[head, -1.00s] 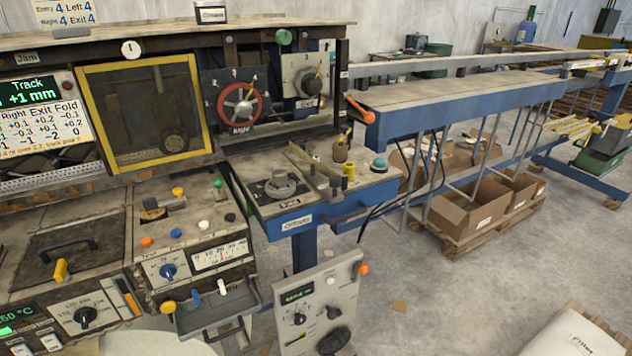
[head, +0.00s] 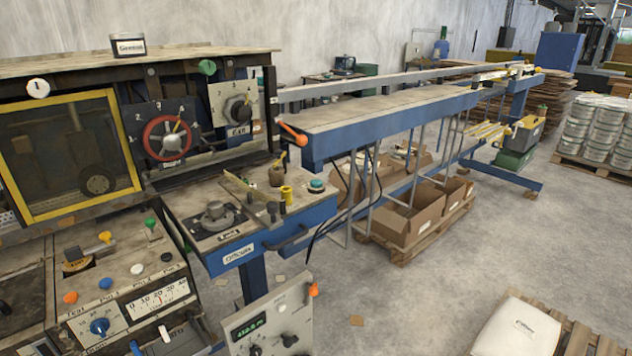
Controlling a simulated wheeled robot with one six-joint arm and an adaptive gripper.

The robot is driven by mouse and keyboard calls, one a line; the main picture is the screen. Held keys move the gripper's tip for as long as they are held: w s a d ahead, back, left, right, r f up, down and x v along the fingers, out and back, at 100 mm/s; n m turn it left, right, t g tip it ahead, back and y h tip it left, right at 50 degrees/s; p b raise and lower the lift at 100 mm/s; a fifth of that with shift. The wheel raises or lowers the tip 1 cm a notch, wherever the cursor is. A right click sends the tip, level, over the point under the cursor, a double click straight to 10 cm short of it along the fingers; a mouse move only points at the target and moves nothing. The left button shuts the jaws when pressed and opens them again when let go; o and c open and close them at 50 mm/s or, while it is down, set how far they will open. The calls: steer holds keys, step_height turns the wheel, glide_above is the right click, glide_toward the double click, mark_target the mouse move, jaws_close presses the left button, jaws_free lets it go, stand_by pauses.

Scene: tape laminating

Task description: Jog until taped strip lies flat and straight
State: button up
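The laminating machine fills the left of the head view. A dark window in a yellow frame (head: 70,155) is at its far left. Beside it are a red handwheel (head: 167,138) and a knob (head: 239,110) on a pale plate, which seems to be marked Exit. A long blue-sided outfeed table (head: 390,122) runs away to the right, its pale top looking flat. I cannot make out a taped strip on it. No control clearly marked for jogging is readable. My gripper is not in view.
An orange-ended lever (head: 292,134) sticks out at the machine's right end. A control box with a green display (head: 250,326) stands low in front. Cardboard boxes (head: 410,220) sit on a pallet under the table. A sack (head: 515,328) lies front right. The floor between is mostly clear.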

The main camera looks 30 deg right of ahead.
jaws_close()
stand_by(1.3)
